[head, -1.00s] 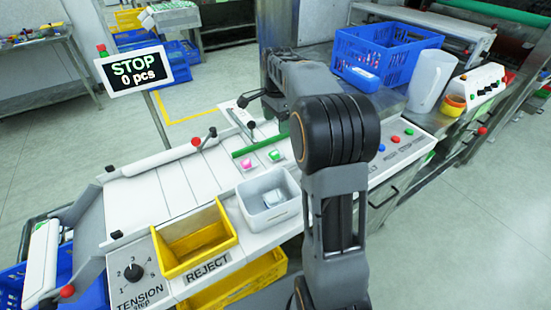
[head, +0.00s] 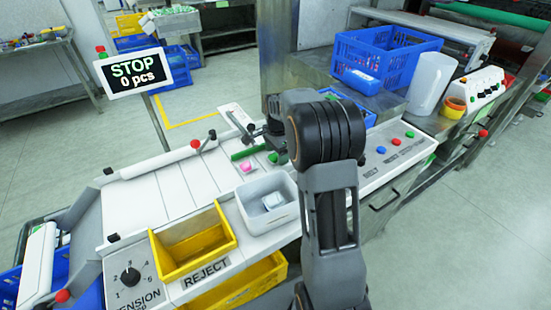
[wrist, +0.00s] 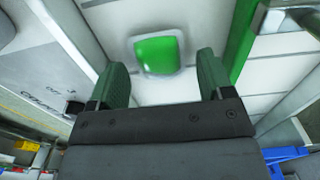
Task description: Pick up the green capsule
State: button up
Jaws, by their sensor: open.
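The green capsule (head: 273,158) sits on the white deck of the machine in the head view, partly hidden by my gripper. In the wrist view the green capsule (wrist: 157,54) has a green top on a pale, rounded base. My gripper (wrist: 162,64) is open, with one green finger to the left and one to the right of the capsule in that view. The capsule shows just beyond and between the fingertips; I cannot tell the remaining height. In the head view my gripper (head: 277,142) is just above and behind the capsule.
A pink capsule (head: 246,167) lies left of the green one. A green bar (head: 243,154) lies close by and also shows in the wrist view (wrist: 242,40). A white bin (head: 248,219) holding a pale item and a yellow reject bin (head: 222,247) stand in front.

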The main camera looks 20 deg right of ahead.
jog(key=shift+f, duration=0.45)
jog(key=shift+c, duration=0.5)
jog(key=c, duration=0.9)
